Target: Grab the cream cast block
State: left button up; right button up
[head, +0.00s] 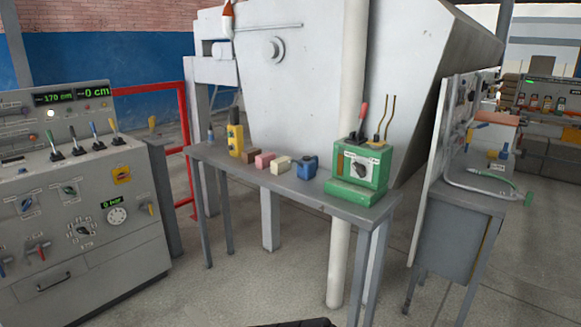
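The cream cast block (281,164) lies on the narrow grey table (297,187) in the middle of the head view. It is between a pink block (265,159) on its left and a blue jug-like object (307,167) on its right. Its top and front faces show and nothing covers it. Neither of my grippers is in view.
A brown block (251,156) and a yellow pendant control (235,139) stand left on the table. A green lever box (357,172) stands at its right end. A control console (75,190) is at left. A white pipe (345,240) rises behind the table. Floor in front is clear.

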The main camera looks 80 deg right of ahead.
aim_at(278, 166)
jog(key=l+z, duration=0.1)
jog(key=z, duration=2.6)
jog(key=i+j+z, duration=0.4)
jog(key=i+j, duration=0.75)
